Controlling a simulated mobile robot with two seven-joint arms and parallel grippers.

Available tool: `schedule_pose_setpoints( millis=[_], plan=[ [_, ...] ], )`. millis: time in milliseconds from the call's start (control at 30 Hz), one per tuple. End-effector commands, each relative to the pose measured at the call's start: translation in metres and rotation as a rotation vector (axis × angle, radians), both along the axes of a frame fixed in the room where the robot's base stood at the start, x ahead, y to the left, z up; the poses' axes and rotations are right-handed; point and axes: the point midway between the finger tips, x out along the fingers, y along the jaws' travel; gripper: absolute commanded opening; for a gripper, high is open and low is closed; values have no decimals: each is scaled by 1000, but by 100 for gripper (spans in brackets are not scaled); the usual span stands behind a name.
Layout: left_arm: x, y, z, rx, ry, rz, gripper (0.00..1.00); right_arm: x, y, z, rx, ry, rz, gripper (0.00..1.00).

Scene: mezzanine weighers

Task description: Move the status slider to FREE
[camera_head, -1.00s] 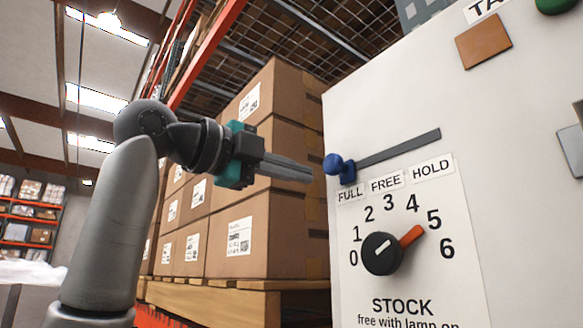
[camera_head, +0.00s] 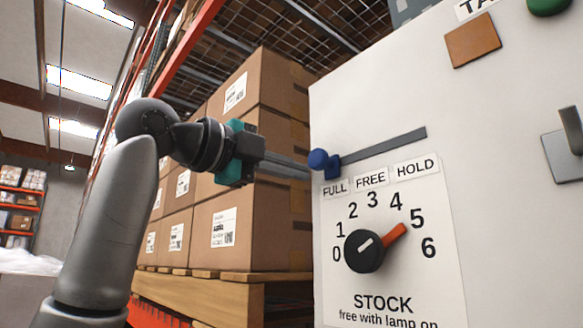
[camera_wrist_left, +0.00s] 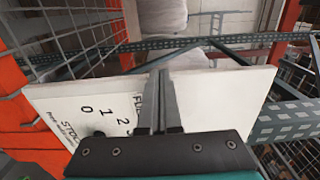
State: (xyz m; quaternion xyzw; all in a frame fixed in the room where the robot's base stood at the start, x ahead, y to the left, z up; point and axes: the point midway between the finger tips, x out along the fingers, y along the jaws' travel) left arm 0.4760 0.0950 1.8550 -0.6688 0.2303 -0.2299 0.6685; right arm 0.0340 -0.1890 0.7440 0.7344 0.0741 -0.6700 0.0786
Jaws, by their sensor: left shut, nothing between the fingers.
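The status slider (camera_head: 320,161) has a blue ball knob on a blue block, at the left end of its dark slot (camera_head: 385,145), above the FULL label (camera_head: 335,188). The FREE label (camera_head: 371,179) is in the middle and HOLD (camera_head: 416,168) at the right. My left gripper (camera_head: 308,170) is shut and empty, its fingertips just left of the knob; I cannot tell whether they touch it. In the left wrist view the shut fingers (camera_wrist_left: 158,78) reach over the white panel (camera_wrist_left: 215,90), and the knob is not visible there. My right gripper is not in view.
Below the slider is a black dial (camera_head: 364,251) with an orange pointer (camera_head: 396,233) near 5. A brown plate (camera_head: 472,40), a green button and a metal lever (camera_head: 571,130) are on the panel. Stacked cartons (camera_head: 265,180) on a pallet stand behind my left arm.

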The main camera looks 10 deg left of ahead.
Motion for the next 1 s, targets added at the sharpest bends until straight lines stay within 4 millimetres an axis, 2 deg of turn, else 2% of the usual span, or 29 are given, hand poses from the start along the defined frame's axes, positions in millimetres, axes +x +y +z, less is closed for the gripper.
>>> schedule_pose_setpoints(
  millis=[533,1000],
  plan=[
    [-5,4,0,0,0,1,0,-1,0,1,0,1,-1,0],
    [-13,-6,0,1,-1,0,0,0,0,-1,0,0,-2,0]
  ],
)
